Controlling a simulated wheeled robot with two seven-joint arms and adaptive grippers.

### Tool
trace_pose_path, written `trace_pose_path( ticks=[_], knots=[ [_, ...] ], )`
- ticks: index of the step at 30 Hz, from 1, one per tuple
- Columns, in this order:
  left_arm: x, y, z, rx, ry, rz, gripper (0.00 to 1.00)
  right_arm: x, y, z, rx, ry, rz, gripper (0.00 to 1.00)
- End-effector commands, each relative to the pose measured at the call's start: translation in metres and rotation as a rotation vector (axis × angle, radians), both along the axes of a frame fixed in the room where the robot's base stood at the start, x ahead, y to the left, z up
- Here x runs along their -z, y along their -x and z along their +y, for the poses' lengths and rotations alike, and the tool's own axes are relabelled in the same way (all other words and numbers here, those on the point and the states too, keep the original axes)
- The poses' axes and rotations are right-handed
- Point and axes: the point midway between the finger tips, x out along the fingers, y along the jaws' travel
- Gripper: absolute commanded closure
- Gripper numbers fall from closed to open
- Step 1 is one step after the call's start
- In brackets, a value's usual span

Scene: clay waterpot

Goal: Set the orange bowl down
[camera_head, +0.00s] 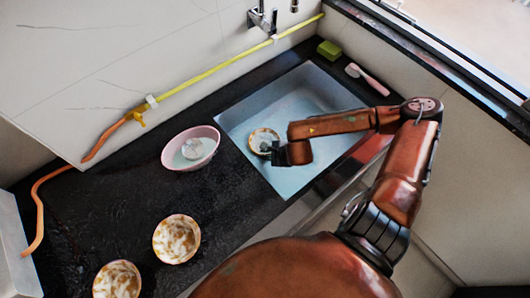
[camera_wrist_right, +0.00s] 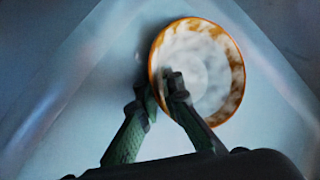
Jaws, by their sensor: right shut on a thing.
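The orange bowl (camera_head: 258,134), pale inside with an orange-brown rim, is in or over the sink basin near its left side. In the right wrist view the bowl (camera_wrist_right: 208,70) shows its open side, with white patches inside. My right gripper (camera_head: 276,151) is at the bowl's near right edge in the head view. In the wrist view its two fingers (camera_wrist_right: 160,88) are shut on the bowl's left rim, one finger inside and one outside. I cannot tell whether the bowl touches the sink floor. My left gripper is not in view.
The sink (camera_head: 290,95) is set in a black counter (camera_head: 110,205). A pink basin (camera_head: 178,160) stands left of the sink. Two patterned bowls (camera_head: 176,239) (camera_head: 117,280) stand nearer. A green sponge (camera_head: 329,50) and a pink-white brush (camera_head: 368,79) lie behind the sink. A tap (camera_head: 262,20) is on the wall.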

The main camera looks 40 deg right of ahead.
Motion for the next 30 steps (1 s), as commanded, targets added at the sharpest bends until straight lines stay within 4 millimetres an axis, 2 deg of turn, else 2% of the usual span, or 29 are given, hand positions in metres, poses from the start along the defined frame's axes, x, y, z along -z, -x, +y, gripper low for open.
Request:
trace_pose_path(
  ticks=[1, 2, 4, 16, 20, 26, 30],
  knots=[
    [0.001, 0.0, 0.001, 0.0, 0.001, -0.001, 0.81, 0.002, 0.003, 0.001, 0.002, 0.001, 0.007, 1.0],
    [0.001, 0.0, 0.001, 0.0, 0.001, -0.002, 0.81, 0.001, 0.004, 0.001, 0.001, 0.002, 0.006, 0.92],
    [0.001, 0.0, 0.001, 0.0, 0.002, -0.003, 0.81, 0.0, 0.004, 0.002, 0.002, 0.002, 0.004, 0.87],
    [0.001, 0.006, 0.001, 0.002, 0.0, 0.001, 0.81, -0.005, 0.005, 0.001, -0.001, 0.001, 0.003, 0.87],
    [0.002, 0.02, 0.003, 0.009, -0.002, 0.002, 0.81, -0.018, 0.014, 0.001, -0.001, 0.001, 0.003, 0.87],
    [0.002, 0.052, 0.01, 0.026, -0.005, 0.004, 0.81, -0.046, 0.033, 0.002, -0.002, 0.003, -0.002, 0.87],
    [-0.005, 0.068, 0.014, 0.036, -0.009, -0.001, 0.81, -0.068, 0.049, 0.002, -0.002, 0.005, -0.002, 0.87]
  ],
)
